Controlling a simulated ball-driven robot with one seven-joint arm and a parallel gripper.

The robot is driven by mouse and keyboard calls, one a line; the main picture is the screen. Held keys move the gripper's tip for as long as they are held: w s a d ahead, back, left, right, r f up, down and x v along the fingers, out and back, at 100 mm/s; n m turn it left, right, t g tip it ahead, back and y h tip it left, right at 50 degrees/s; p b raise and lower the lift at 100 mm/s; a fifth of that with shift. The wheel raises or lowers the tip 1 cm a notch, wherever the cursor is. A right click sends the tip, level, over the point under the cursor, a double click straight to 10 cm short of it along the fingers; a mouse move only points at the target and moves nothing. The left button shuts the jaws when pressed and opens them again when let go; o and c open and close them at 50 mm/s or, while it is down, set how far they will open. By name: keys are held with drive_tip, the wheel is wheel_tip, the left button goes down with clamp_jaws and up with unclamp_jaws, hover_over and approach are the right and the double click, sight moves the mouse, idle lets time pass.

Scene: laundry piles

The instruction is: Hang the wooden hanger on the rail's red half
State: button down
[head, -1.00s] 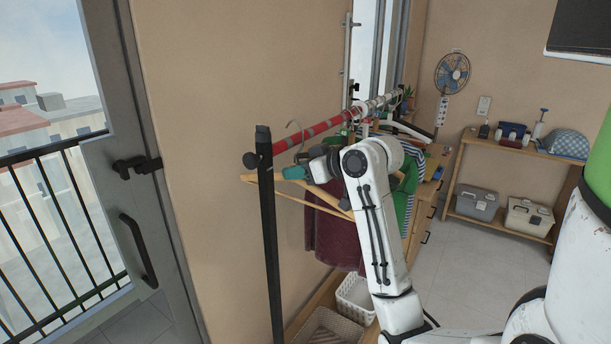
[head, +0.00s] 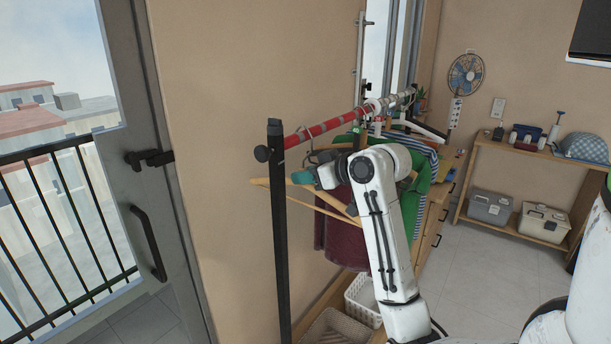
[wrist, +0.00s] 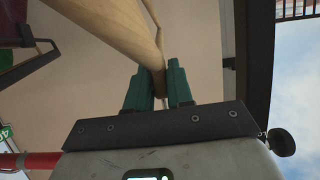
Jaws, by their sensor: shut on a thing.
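The wooden hanger (head: 268,183) is pale wood with a grey metal hook (head: 306,140). My gripper (head: 303,176) is shut on it below the hook; in the wrist view, the teal fingers (wrist: 159,88) clasp the wooden hanger (wrist: 110,25). The rail's red half (head: 331,124) is the near part, banded red and grey, above my gripper. The hook's top is close to the red half in the head view; I cannot tell whether it touches. Part of the hanger is hidden behind my arm.
A black post (head: 280,240) holds the rail's near end. A maroon garment (head: 342,240) and a green one (head: 412,210) hang further along. The pale half (head: 398,98) carries other hangers. Baskets (head: 362,298) stand below. A balcony door (head: 150,240) is at left.

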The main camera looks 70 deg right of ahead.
drive_tip(key=c, duration=0.9)
unclamp_jaws()
drive_tip(key=shift+s+a+p, duration=0.4)
drive_tip(key=shift+s+a, duration=0.05)
drive_tip(key=shift+s, duration=1.35)
drive_tip(key=shift+s+a+p, duration=0.4)
drive_tip(key=shift+s, duration=1.35)
drive_tip(key=shift+s+a+p, duration=0.4)
drive_tip(key=shift+s+a, duration=0.05)
drive_tip(key=shift+s, duration=1.35)
